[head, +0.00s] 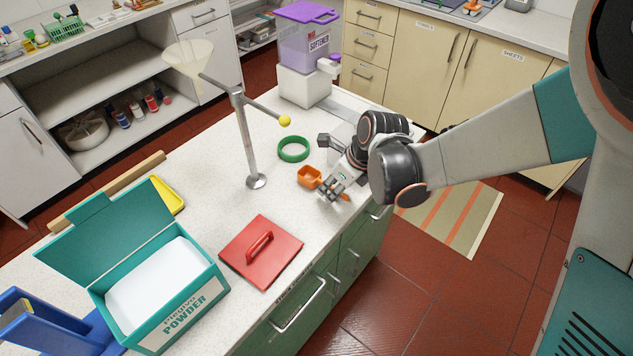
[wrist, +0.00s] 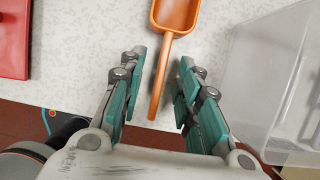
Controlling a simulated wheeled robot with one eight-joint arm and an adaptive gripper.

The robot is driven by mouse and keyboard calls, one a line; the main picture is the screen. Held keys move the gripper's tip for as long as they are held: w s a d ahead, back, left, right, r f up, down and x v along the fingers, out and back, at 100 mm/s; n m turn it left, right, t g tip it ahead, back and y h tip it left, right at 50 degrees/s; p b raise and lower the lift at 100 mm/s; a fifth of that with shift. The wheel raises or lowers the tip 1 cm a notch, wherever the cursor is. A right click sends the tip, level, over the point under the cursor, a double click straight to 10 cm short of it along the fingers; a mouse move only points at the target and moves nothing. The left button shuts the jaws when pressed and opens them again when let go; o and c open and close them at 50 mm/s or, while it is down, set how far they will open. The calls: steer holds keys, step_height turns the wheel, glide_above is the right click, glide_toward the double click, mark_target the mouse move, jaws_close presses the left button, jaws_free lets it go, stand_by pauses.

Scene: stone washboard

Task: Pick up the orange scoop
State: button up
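The orange scoop (head: 309,176) lies on the white speckled worktop near its front edge. In the wrist view the scoop (wrist: 161,65) has its bowl at the top and its handle pointing down, between my two fingers. My gripper (wrist: 160,85) is open, with one teal-padded finger on each side of the handle and a gap on both sides. In the head view my gripper (head: 328,190) is at the scoop's right and partly covers its handle. I cannot tell its exact height above the worktop.
A green ring (head: 293,149) and a metal stand (head: 250,140) with a funnel are behind and left. A red square lid (head: 262,250) lies front left. A clear bin (wrist: 275,80) is close to the right finger. A purple softener dispenser (head: 308,45) stands at the back.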

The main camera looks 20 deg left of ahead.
steer(key=shift+f+b, duration=0.25)
steer(key=shift+b, duration=0.05)
stand_by(0.5)
jaws_close()
